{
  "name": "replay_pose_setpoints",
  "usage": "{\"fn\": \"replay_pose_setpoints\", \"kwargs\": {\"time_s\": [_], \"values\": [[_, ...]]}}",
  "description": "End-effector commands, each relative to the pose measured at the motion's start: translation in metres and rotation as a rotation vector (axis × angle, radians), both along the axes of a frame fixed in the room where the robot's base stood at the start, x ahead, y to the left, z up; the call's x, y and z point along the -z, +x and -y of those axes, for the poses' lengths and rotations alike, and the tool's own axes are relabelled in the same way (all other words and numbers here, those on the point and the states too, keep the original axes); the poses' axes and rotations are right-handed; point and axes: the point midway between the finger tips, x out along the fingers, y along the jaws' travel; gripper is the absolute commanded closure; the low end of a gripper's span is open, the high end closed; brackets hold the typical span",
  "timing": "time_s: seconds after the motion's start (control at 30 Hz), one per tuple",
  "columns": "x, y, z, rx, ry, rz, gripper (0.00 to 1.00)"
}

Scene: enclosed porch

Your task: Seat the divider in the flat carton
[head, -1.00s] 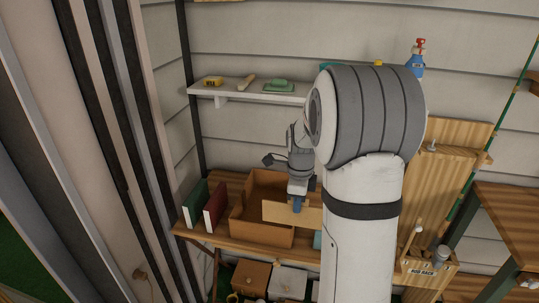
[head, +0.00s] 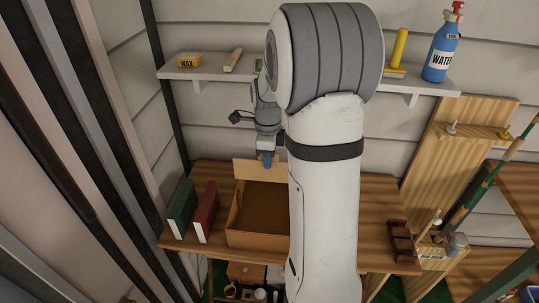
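The flat carton (head: 258,240) is an open brown box on the wooden bench, with its right part hidden behind my arm. The divider (head: 246,170) is a light tan flat panel, upright at the carton's far side in the head view. My gripper (head: 267,161) points down with its blue fingertips at the divider's top edge and appears shut on it. The divider's lower edge lines up with the carton's back rim in this view. I cannot tell whether it is above the carton or touching it.
A green book (head: 182,208) and a red book (head: 207,211) stand left of the carton. A wall shelf (head: 215,73) behind holds a wax block (head: 183,60) and a blue water bottle (head: 440,53). A dark brown rack (head: 402,241) sits at the bench's right.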

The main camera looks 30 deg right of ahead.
Motion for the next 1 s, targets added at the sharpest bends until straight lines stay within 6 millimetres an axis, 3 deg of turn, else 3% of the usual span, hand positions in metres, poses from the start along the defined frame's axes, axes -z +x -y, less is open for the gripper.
{"fn": "replay_pose_setpoints", "kwargs": {"time_s": [0.37, 1.0], "values": [[0.009, -0.001, 0.002, 0.006, 0.000, -0.001, 1.00], [0.052, -0.001, 0.002, 0.004, 0.000, -0.001, 1.00]]}}
